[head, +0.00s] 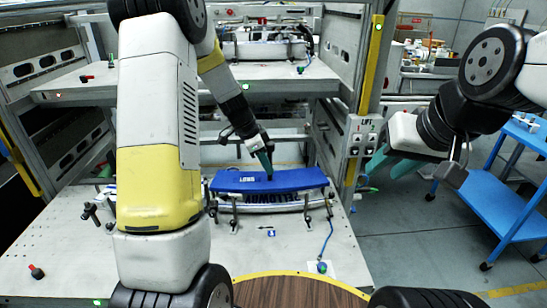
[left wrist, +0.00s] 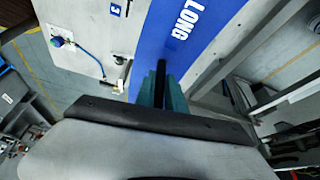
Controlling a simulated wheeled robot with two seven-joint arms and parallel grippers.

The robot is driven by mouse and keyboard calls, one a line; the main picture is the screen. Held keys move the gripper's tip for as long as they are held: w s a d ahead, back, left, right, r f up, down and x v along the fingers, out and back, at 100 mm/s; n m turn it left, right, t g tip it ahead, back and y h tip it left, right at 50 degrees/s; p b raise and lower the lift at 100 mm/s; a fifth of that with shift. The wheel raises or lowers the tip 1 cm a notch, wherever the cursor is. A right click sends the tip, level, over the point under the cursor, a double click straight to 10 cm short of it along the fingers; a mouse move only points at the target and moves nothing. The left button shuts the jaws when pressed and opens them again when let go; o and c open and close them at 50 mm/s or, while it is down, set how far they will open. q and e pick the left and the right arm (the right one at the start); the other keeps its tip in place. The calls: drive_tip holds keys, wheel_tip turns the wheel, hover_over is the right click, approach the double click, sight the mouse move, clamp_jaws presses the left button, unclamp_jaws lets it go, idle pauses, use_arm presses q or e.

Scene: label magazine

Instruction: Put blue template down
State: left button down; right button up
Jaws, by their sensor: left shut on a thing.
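The blue template (head: 305,180) is a long, slightly curved plate with white lettering, lying level over a silver bumper-like part (head: 285,207) on the lower shelf of the rack. I cannot tell whether it touches that part. My left gripper (head: 268,174) reaches down from above and is shut on the template's black upright handle near its middle. In the left wrist view the teal fingers (left wrist: 162,90) close around the black handle, and the blue template (left wrist: 190,50) shows the word LONG. My right gripper (head: 388,166) is empty, its teal fingers apart, in the air right of the rack.
The silver part rests on several clamps and posts on the grey shelf (head: 250,250). Yellow-edged rack uprights (head: 368,70) stand on the right. A blue cart (head: 510,185) stands further right.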

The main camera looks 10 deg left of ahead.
use_arm(q)
drive_tip(key=c, duration=1.4)
unclamp_jaws()
drive_tip(key=v, duration=1.2)
drive_tip(key=s+d+r+n+t+y, duration=0.1)
drive_tip(key=s+d+r+n+t, duration=0.1)
drive_tip(key=s+r+n, duration=0.7)
drive_tip(key=s+n+t+y, duration=0.1)
drive_tip(key=s+n, duration=0.3)
drive_tip(key=s, duration=1.2)
drive_tip(key=shift+s+d+t, duration=0.2)
drive_tip(key=shift+t, duration=0.6)
drive_tip(key=shift+r, duration=0.1)
